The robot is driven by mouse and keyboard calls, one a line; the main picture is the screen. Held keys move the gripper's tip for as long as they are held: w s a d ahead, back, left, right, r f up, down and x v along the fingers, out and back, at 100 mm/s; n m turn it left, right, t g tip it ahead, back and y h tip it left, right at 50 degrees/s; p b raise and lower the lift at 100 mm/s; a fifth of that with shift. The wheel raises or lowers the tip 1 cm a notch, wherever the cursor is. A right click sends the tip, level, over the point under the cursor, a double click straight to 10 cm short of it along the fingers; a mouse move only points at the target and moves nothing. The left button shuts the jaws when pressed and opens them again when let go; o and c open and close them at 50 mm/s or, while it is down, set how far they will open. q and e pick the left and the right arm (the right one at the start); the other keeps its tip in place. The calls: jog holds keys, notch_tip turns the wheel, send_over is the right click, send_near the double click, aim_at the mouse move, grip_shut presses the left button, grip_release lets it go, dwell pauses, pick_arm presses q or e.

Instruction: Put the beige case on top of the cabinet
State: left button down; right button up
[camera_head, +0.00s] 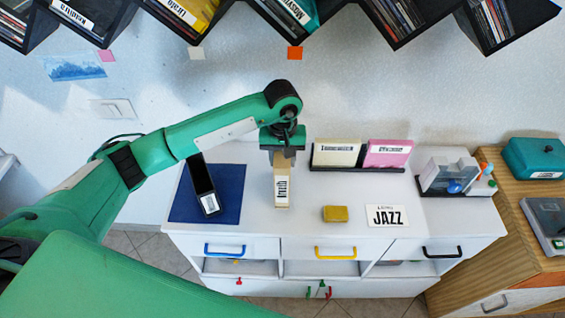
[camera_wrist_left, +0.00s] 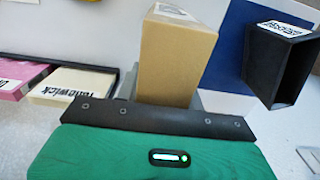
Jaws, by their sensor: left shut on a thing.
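The beige case (camera_head: 283,187), with a white label, is upright in my left gripper (camera_head: 284,156). It also shows in the wrist view as a tan box (camera_wrist_left: 178,55) between the fingers. My left gripper is shut on its end nearest the wall. The case is over the white cabinet top (camera_head: 255,222), between the blue mat and the yellow block. I cannot tell whether its lower end touches the top. My right gripper is not in view.
A black open case (camera_head: 202,180) stands on the blue mat (camera_head: 228,182) at left. A cream case (camera_head: 336,153) and a pink case (camera_head: 388,152) stand in a black rack behind right. A yellow block (camera_head: 335,213) and a JAZZ card (camera_head: 387,216) lie in front.

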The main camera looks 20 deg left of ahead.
pick_arm(q)
notch_tip(320, 180, down, 3)
jog(key=shift+f+p, duration=0.15)
jog(key=shift+p, duration=0.3)
jog(key=shift+f, duration=0.15)
jog(key=c, duration=0.9)
grip_release()
